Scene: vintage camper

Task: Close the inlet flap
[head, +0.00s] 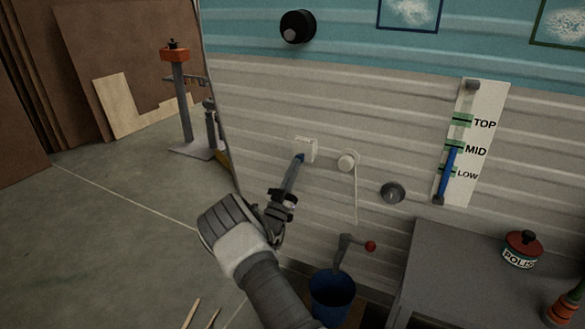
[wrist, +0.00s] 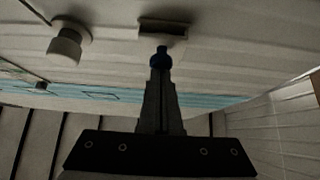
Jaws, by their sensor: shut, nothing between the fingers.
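A small white inlet fitting (head: 307,146) sits on the ribbed camper wall, left of a round white knob. It also shows in the wrist view as a dim rectangular block (wrist: 163,27) at top centre. I take its cover to be the inlet flap; whether it stands open or flat is too small and dark to tell. My gripper (head: 299,158) has its blue fingertips together and empty, right at the fitting's lower left side. In the wrist view the gripper (wrist: 161,57) points at the block and overlaps its edge; I cannot tell whether they touch.
The white knob (head: 346,161) with a hanging cord is just right of the inlet. A grey round fitting (head: 393,192) and a red-knobbed crank (head: 357,243) are lower right. A blue bucket (head: 332,292) stands below. A grey bench (head: 460,258) holds a polish tin (head: 522,250).

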